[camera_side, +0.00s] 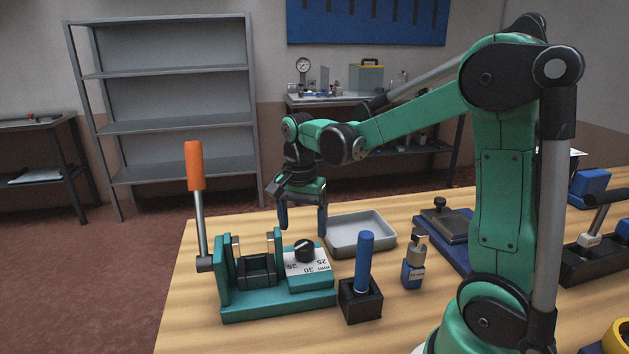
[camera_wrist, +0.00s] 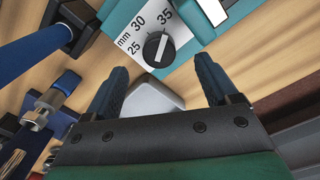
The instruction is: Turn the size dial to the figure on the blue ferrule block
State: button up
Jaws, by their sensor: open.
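The size dial is a black knob (camera_side: 304,250) on a white scale plate marked 25, 30 and 35 mm, on a teal fixture (camera_side: 265,308). The knob also shows in the wrist view (camera_wrist: 158,49); its white line slants, with its upper end towards 35. A small blue block with a metal fitting (camera_side: 413,268) carries a label too small to read; it appears to be the ferrule block, and shows at left in the wrist view (camera_wrist: 42,110). My gripper (camera_side: 303,229) is open and empty, fingers pointing down above and behind the dial, apart from it.
An orange-handled lever (camera_side: 195,167) stands up at the fixture's left. A blue-handled tool stands in a black block (camera_side: 361,305) right of the dial. A grey tray (camera_side: 342,251) lies behind. A blue-based plate (camera_side: 445,230) is further right. Bare wood lies in front.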

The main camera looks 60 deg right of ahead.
aim_at(305, 245)
jog(key=shift+s+f, duration=0.1)
jog(key=shift+f, duration=2.2)
grip_shut()
jog(key=shift+n, duration=0.3)
jog(key=n, duration=1.1)
jog(key=shift+s, duration=0.1)
